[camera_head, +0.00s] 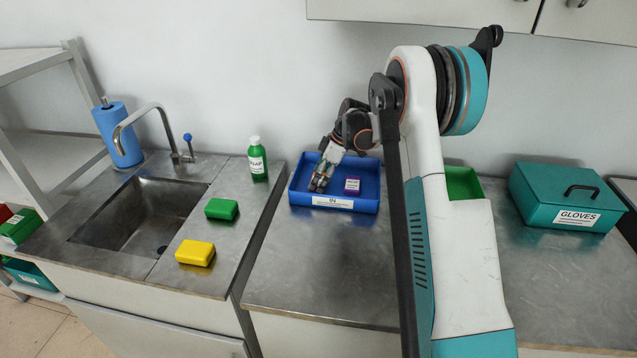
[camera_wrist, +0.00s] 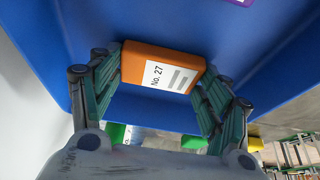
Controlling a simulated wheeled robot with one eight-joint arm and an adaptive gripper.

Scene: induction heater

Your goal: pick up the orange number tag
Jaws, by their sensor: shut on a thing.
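The orange number tag (camera_wrist: 162,67) is a small orange block with a white label reading "No. 27", seen in the wrist view. My gripper (camera_wrist: 160,80) is shut on it, with a finger against each side. In the head view my gripper (camera_head: 322,178) reaches down into the left part of a blue tray (camera_head: 335,202). The tag is not clearly seen there. The tag is in or just over the tray; I cannot tell whether it touches the tray's floor.
A purple block (camera_head: 352,185) lies in the tray to the right of my gripper. A green bin (camera_head: 462,184) stands partly behind my arm. A teal gloves box (camera_head: 566,197) is at right. A soap bottle (camera_head: 257,160), green block (camera_head: 221,209) and yellow block (camera_head: 196,253) sit by the sink.

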